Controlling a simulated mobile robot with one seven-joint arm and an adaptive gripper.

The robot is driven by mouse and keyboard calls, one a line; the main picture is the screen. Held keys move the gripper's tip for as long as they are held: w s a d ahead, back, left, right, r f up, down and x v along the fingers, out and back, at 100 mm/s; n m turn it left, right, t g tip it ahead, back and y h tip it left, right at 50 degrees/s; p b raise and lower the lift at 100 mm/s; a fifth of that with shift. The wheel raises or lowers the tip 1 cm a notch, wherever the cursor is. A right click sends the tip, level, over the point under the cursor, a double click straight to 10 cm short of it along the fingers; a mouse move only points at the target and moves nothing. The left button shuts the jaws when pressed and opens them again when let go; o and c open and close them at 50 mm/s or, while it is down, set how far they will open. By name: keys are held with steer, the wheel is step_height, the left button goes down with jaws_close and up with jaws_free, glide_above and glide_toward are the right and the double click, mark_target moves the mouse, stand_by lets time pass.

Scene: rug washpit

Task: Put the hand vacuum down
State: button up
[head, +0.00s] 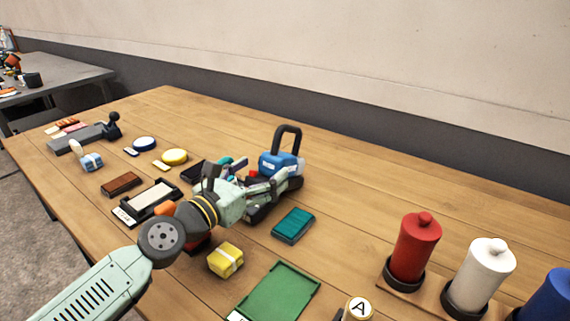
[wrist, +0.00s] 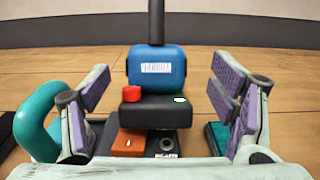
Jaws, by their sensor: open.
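The hand vacuum (head: 277,163) is a blue body with a tall black loop handle; it appears to stand upright on the wooden table, partly hidden behind my gripper (head: 272,184). My gripper (wrist: 160,95) is open. Its purple-padded fingers are spread wide on the left and right, with visible gaps to the blue body. Whether the lower black part belongs to the vacuum I cannot tell.
A teal box (head: 293,226), a yellow box (head: 226,260) and a green tray (head: 279,292) lie nearby. Red (head: 416,248) and white (head: 478,275) canisters stand at right. Several small items fill the left side. The table (head: 370,185) is clear behind and right of the vacuum.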

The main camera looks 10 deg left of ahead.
mark_target(270, 161)
steer(key=x, duration=0.1)
steer(key=p+x, duration=0.1)
steer(key=x, duration=0.1)
steer(key=p+x, duration=0.1)
steer(key=shift+w+r, duration=0.3)
steer(key=shift+w, duration=0.15)
steer(key=shift+w+d+f+p, duration=0.15)
steer(key=shift+w+p, duration=0.15)
steer(key=shift+w, duration=0.1)
steer(key=c, duration=1.7)
jaws_close()
